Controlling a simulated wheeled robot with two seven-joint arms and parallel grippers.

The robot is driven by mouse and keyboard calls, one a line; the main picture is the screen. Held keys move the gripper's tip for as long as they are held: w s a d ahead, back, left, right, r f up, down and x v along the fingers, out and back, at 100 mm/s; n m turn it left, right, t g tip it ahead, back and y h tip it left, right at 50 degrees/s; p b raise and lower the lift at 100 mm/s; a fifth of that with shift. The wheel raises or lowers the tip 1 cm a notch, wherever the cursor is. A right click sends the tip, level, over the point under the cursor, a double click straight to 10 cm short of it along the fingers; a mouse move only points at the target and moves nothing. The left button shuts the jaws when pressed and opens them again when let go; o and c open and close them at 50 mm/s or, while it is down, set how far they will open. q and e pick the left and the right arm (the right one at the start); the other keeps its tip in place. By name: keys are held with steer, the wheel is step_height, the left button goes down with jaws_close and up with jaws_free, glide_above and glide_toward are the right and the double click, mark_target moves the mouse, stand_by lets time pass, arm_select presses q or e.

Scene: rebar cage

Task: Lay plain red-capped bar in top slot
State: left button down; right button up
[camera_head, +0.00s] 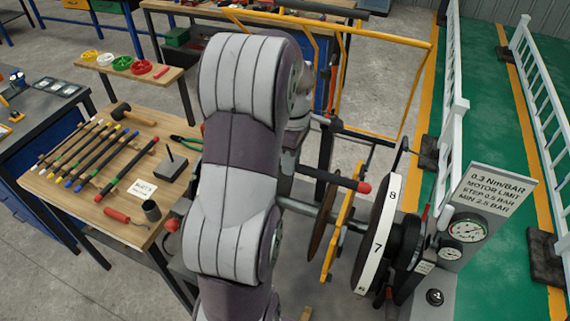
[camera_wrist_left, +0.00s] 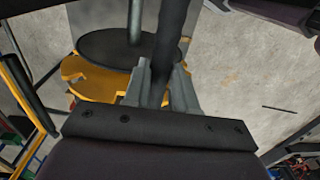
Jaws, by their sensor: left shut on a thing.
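A dark bar with a red cap (camera_head: 363,187) sticks out to the right from behind my left arm, near the yellow notched plates. My left gripper (camera_wrist_left: 162,85) is shut on this dark bar, which also shows in the left wrist view (camera_wrist_left: 171,35). My arm hides the gripper and most of the bar in the head view. The yellow notched plate (camera_head: 341,235) stands on a grey shaft beside a numbered wheel (camera_head: 374,240) showing 8 and 7. A yellow plate (camera_wrist_left: 80,77) also shows beyond the fingers. The top slot cannot be made out. My right gripper is not in view.
Several bars with coloured caps (camera_head: 98,155) lie on the wooden table (camera_head: 75,203) at left, with a hammer (camera_head: 132,115), pliers (camera_head: 186,142) and a red-handled tool (camera_head: 122,217). Gauges (camera_head: 461,225) and a sign (camera_head: 493,188) stand right of the wheel.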

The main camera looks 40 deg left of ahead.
arm_select(q)
steer(key=w+f+p, duration=0.4)
steer(key=w+f, duration=0.1)
steer(key=f, duration=0.2)
steer(key=shift+w+a+p, duration=0.3)
steer(key=shift+w+a, duration=0.1)
steer(key=shift+a, duration=0.05)
steer(key=c, duration=1)
jaws_free()
steer(key=shift+s+f, duration=0.1)
steer(key=shift+f, duration=0.05)
steer(key=shift+o, duration=0.5)
steer(key=shift+s+d, duration=0.2)
